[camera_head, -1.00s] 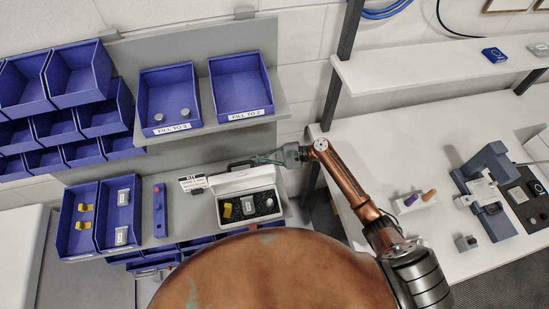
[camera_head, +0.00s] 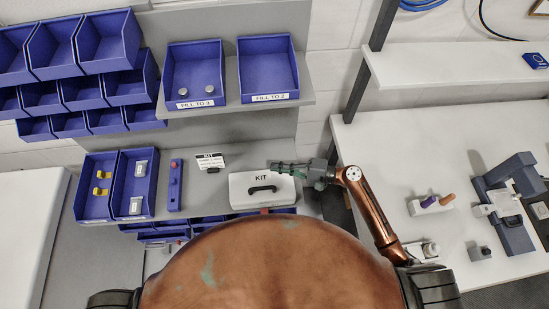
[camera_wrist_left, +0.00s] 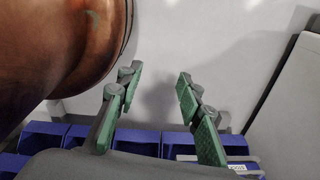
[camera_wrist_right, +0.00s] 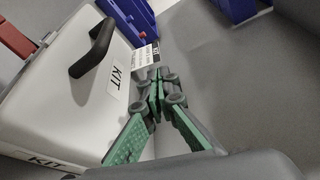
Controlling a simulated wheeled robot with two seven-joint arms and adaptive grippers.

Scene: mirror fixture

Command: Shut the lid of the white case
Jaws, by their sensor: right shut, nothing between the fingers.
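The white case (camera_head: 240,201) stands on the grey bench in the head view. Its lid (camera_head: 285,189) is down over it, with a black handle and a KIT label facing up, and no contents show. The lid also fills the left of the right wrist view (camera_wrist_right: 60,105). My right gripper (camera_head: 275,167) is shut and empty at the case's back edge; its closed fingers (camera_wrist_right: 157,78) are beside the lid in the right wrist view. Whether they touch it I cannot tell. My left gripper (camera_wrist_left: 159,75) is open and empty in its wrist view, outside the head view.
A KIT card (camera_head: 210,161) stands behind the case to the left. A blue tool (camera_head: 175,185) and blue bins with yellow and grey parts (camera_head: 93,212) lie further left. A shelf with two blue bins (camera_head: 310,97) overhangs behind. A white table (camera_head: 400,160) is at right.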

